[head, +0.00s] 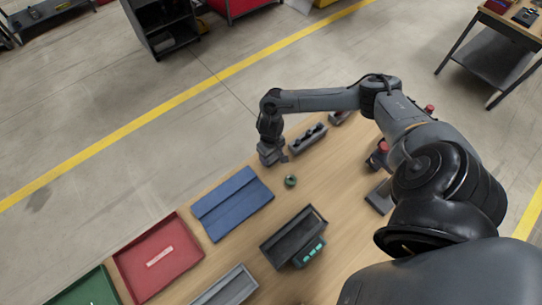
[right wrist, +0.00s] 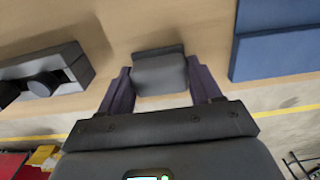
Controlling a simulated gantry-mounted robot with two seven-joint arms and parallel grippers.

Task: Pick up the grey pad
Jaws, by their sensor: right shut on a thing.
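The grey pad (right wrist: 160,74) is a small dark grey block with a raised back lip, seen in the right wrist view. It sits between the two fingers of my right gripper (right wrist: 161,90), which is shut on its sides. In the head view my right gripper (head: 271,155) points down at the far edge of the wooden table. The pad is hard to make out there, and I cannot tell whether it touches the table. My left gripper is not in view.
A blue tray (head: 230,203) lies left of my gripper, with a red tray (head: 160,258) and a green tray (head: 87,289) beyond. A dark grey holder (head: 308,138) is close on the right.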

